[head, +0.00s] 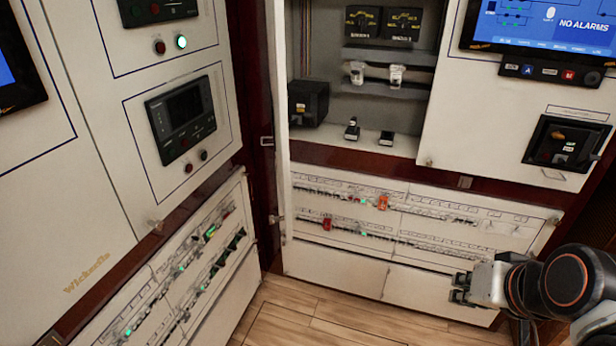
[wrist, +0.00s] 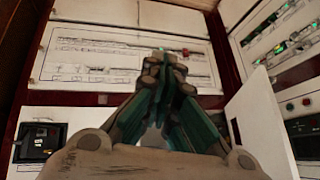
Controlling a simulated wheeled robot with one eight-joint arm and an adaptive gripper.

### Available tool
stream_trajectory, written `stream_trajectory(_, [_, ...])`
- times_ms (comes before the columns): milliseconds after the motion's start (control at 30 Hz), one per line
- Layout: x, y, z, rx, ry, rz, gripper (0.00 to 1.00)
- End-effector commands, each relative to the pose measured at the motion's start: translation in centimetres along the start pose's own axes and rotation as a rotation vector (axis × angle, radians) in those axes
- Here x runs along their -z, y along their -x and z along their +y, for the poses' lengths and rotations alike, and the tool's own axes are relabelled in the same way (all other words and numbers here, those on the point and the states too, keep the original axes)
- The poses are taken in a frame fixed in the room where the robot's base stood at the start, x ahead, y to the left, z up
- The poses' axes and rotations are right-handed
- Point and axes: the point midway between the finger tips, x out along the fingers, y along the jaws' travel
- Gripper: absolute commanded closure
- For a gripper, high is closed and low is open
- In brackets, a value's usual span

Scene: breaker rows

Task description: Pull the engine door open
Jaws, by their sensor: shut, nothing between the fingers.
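In the head view, a narrow white door (head: 279,120) stands edge-on at the left side of an open cabinet compartment (head: 355,143). A small handle (head: 267,141) shows beside its edge. A white panel that looks like this door (wrist: 262,125) also shows at the right in the wrist view. No engine label is readable, so I cannot tell for certain which door is the engine door. My gripper (head: 460,288) is at the lower right, in front of the lower white panels and well away from the door. In the wrist view its fingers (wrist: 165,65) are together and empty.
A breaker panel (head: 400,215) with small switches lies below the compartment, and another (head: 190,262) is at lower left. A blue "NO ALARMS" screen (head: 545,24) and a small black controller (head: 566,143) are at right. Wooden floor (head: 290,318) is clear in the front middle.

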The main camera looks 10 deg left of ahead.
Motion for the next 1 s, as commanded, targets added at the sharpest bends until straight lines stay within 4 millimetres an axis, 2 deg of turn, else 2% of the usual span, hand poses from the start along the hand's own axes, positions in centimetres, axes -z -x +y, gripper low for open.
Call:
stream_trajectory(167, [1.9, -1.3, -2.6, 0.107, -0.07, -0.019, 1.0])
stream_trajectory(500, [7.0, -5.0, -10.2, 0.444, -0.271, -0.078, 1.0])
stream_trajectory(700, [9.8, -6.8, -14.0, 0.654, -0.384, -0.111, 1.0])
stream_trajectory(1000, [13.1, -8.6, -17.9, 0.976, -0.537, -0.154, 1.0])
